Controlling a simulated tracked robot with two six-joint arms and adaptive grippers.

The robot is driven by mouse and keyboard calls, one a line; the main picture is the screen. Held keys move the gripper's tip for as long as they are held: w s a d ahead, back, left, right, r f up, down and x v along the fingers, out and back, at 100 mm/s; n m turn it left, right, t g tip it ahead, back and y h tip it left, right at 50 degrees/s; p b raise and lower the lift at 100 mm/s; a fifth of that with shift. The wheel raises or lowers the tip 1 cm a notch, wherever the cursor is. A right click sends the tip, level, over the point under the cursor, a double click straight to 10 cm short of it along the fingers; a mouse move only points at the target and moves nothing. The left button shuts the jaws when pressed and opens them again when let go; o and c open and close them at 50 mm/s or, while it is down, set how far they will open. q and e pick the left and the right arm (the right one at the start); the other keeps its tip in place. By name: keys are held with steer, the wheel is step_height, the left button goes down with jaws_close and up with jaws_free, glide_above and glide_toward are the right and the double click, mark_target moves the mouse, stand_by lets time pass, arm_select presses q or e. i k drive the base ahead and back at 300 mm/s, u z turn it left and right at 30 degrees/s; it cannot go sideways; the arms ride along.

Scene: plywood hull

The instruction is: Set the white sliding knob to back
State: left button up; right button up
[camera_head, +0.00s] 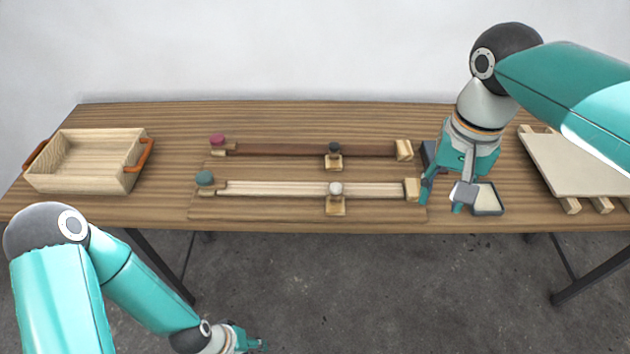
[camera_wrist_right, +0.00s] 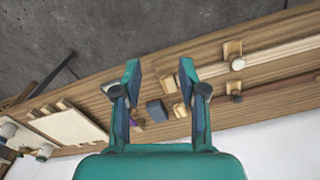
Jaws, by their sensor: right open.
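The white sliding knob (camera_head: 335,188) sits on a wooden slider on the nearer, light rail (camera_head: 270,188), right of the rail's middle. It also shows in the right wrist view (camera_wrist_right: 238,64), right of the fingers. My right gripper (camera_head: 442,198) is open and empty, above the table to the right of the rail's right end block (camera_head: 411,189). In the right wrist view its two fingers (camera_wrist_right: 160,72) are spread apart, with nothing between them. My left gripper (camera_head: 248,342) is low at the bottom edge, in front of the table; its jaws are too small to read.
A darker rail (camera_head: 285,150) with a black knob (camera_head: 334,148) runs behind. Maroon (camera_head: 217,140) and teal (camera_head: 205,178) knobs mark the left ends. A wooden tray (camera_head: 90,160) stands left, a pale board (camera_head: 575,163) right. A small dark-rimmed dish (camera_head: 487,200) is beside my right gripper.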

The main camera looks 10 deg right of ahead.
mark_target(335, 188)
steer(key=u, duration=1)
steer(key=i, duration=0.6)
steer(key=z, duration=0.8)
